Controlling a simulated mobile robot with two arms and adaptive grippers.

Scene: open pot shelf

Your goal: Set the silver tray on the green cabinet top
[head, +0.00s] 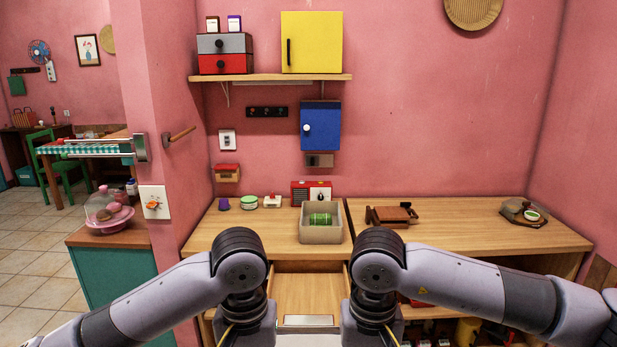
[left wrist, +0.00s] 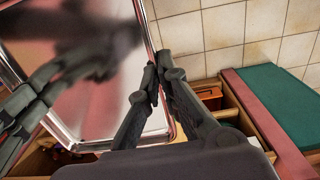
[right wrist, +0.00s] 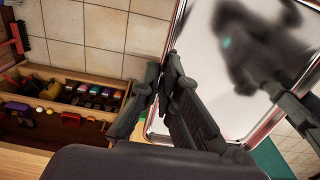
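The silver tray (left wrist: 105,105) is a shiny, mirror-like sheet with a raised rim. It fills the left of the left wrist view and the right of the right wrist view (right wrist: 225,75). My left gripper (left wrist: 155,70) is shut on one rim, and my right gripper (right wrist: 172,66) is shut on another rim. Both grippers are hidden below my wrists in the head view. The green cabinet (head: 112,290) stands at the lower left with a brown wooden top (head: 100,238). Its green side also shows in the left wrist view (left wrist: 275,90).
A pink stand with a clear dome (head: 108,212) occupies part of the cabinet top, with small jars behind. A wooden counter (head: 450,225) ahead holds a grey bin (head: 321,236). An open drawer (head: 308,290) juts out below. A wall corner stands beside the cabinet.

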